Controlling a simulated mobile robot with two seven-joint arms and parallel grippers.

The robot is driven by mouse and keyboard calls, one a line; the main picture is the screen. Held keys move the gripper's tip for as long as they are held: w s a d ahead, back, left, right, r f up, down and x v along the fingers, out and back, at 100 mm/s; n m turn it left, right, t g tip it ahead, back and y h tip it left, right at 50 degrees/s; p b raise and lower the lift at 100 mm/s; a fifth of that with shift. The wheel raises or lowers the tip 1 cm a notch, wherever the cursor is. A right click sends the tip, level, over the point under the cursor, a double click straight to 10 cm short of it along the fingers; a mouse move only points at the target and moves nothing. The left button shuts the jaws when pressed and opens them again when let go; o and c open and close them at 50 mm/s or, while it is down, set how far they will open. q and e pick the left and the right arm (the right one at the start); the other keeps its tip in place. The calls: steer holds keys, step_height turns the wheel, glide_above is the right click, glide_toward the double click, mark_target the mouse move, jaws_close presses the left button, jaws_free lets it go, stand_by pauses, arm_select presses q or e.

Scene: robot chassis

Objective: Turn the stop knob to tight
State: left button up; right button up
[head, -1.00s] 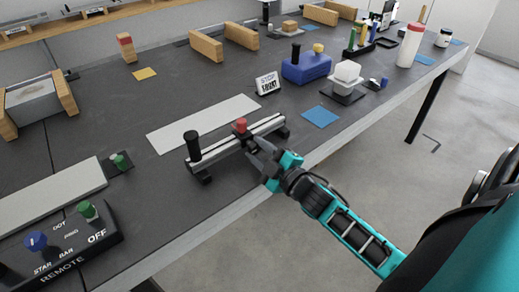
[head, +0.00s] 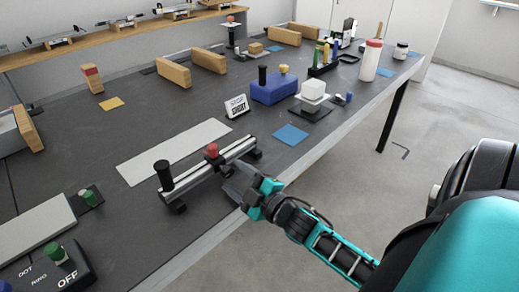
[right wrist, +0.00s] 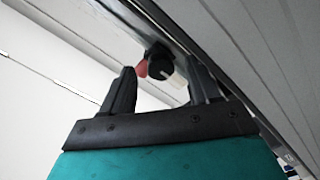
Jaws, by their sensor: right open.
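A metal rail (head: 188,182) on black feet lies near the table's front edge. It carries a tall black handle (head: 164,176) at its left end and a red knob (head: 212,150) toward its right. In the right wrist view, a small black knob (right wrist: 159,62) with a pale part sits on the rail's side, with a red part beside it. It appears between the fingertips, apart from both. I take it for the stop knob. My right gripper (head: 238,182) is open at the rail's front side; it also shows in the right wrist view (right wrist: 160,68). My left gripper is not in view.
A small sign (head: 236,106) stands behind the rail. A pale flat strip (head: 172,150) lies behind it, and a blue square (head: 290,135) to its right. A blue block (head: 275,88) and a white block (head: 313,90) stand farther back. Open floor lies beyond the front edge.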

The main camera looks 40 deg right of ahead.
steer(key=s, duration=1.1)
steer(key=shift+d, duration=0.45)
